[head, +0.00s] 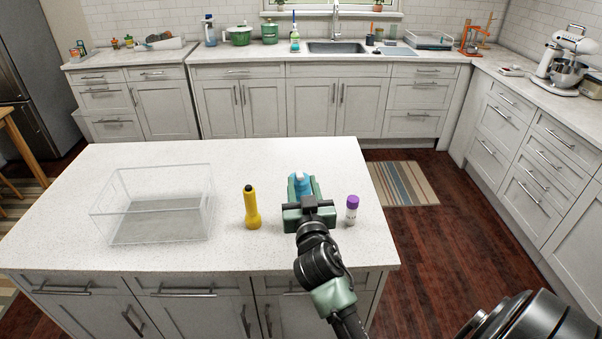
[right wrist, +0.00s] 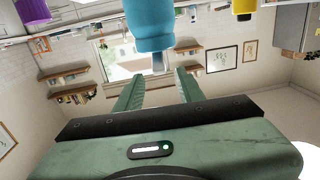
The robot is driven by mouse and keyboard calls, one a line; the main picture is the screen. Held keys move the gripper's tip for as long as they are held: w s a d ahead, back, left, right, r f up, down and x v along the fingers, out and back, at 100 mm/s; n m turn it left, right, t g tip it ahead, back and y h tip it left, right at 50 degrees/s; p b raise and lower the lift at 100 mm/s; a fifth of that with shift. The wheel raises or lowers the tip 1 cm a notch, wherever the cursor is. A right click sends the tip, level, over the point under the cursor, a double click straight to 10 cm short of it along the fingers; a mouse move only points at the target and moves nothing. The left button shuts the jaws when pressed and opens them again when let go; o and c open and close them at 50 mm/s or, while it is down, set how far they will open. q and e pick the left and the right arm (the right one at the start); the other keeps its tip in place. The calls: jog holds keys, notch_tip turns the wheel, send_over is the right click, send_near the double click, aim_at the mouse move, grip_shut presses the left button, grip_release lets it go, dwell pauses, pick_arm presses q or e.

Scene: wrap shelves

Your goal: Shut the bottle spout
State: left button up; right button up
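The blue bottle (head: 303,183) stands on the island counter, partly hidden behind my right gripper (head: 304,187). In the right wrist view, which is upside down, the bottle (right wrist: 150,25) is just beyond the fingertips, with a small narrow piece, perhaps the spout, at its top end. My right gripper (right wrist: 160,72) is open, with one finger on either side of the line to the bottle and nothing visible between them. Whether the fingers touch the bottle cannot be told. My left gripper is not in view.
A clear bin (head: 207,215) is at the left. The island counter (head: 100,165) is otherwise clear.

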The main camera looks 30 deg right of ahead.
aim_at(301, 177)
jog(key=shift+p+x, duration=0.35)
jog(key=shift+x, duration=1.45)
jog(key=shift+c, duration=0.4)
grip_shut()
jog(key=f+t+h+b, duration=0.1)
jog(key=t+b, duration=0.1)
jog(key=b, duration=0.7)
jog(key=f+t+b, duration=0.1)
jog(key=b, duration=0.8)
jog(key=shift+s+a+f+t+h, duration=0.1)
jog(key=shift+s+f+t+h, duration=0.15)
jog(key=shift+t+h, duration=0.15)
jog(key=shift+r+b, duration=0.15)
jog(key=shift+b, duration=0.3)
jog(key=shift+r, duration=0.1)
